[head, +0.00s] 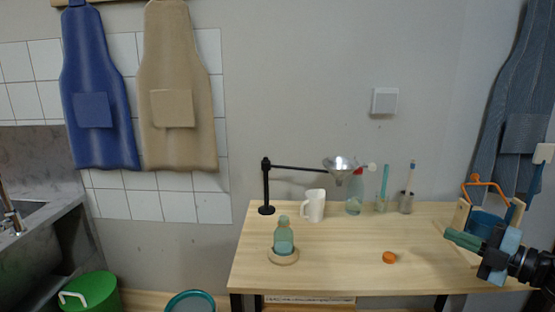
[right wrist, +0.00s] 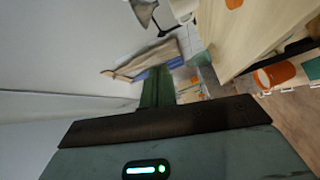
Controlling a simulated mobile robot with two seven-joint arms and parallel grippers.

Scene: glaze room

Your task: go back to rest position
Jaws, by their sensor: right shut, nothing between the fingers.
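My right gripper (head: 449,236) is at the right end of the table in the head view. Its green fingers are closed together with nothing between them. The closed fingers also show in the right wrist view (right wrist: 157,88), clear of the table. My left gripper is in neither view. A green glass bottle (head: 284,238) stands upright on a round wooden base (head: 284,258) on the table's left part. An orange cap (head: 389,257) lies apart from it on the table.
The wooden table (head: 340,265) holds a metal funnel (head: 340,166) on a black stand, a white jug (head: 314,206) and several bottles or jars at the back. A wooden caddy with an orange handle (head: 484,181) is close behind my right gripper. A green bucket (head: 92,291) stands on the floor left.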

